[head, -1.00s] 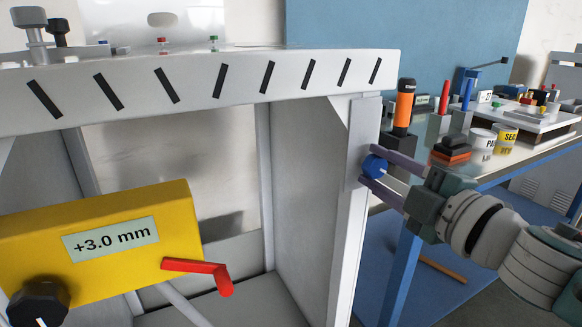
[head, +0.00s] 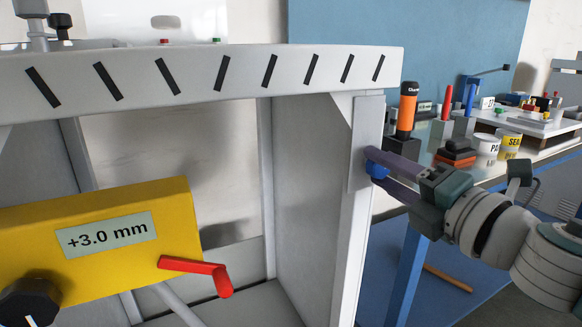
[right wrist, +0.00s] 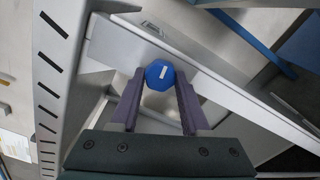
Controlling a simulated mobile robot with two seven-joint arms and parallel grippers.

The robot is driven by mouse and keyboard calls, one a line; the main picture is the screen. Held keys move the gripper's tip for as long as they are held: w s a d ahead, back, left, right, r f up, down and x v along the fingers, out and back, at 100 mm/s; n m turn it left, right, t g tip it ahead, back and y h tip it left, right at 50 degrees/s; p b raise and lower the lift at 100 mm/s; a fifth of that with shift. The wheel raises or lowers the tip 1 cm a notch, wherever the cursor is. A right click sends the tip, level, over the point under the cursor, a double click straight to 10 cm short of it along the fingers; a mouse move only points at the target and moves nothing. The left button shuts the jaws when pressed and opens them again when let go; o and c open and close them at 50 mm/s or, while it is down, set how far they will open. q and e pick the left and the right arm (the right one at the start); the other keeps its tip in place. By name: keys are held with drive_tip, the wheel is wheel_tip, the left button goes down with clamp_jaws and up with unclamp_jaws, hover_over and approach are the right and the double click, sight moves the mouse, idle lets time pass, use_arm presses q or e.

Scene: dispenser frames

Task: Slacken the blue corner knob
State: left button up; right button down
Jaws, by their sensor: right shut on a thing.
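The blue corner knob (head: 376,170) sits on the right corner post of the white frame (head: 356,215). In the right wrist view the knob (right wrist: 160,73) has a white mark on its face, tilted a little from upright. My right gripper (head: 374,162) comes in from the right and is shut on the knob, one finger on each side. In the right wrist view its purple fingers (right wrist: 158,92) flank the knob. In the head view the upper finger partly hides the knob. My left gripper is not in view.
A yellow box (head: 100,245) reading +3.0 mm, with a red lever (head: 196,270) and a black knob (head: 30,302), stands at front left. A bench with an orange and black tool (head: 407,110) and tins (head: 487,148) is at right.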

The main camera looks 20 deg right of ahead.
idle(0.3)
drive_tip(key=shift+c, duration=1.9)
unclamp_jaws()
drive_tip(key=s+b, duration=0.1)
drive_tip(key=s, duration=0.9)
drive_tip(key=shift+d, duration=0.35)
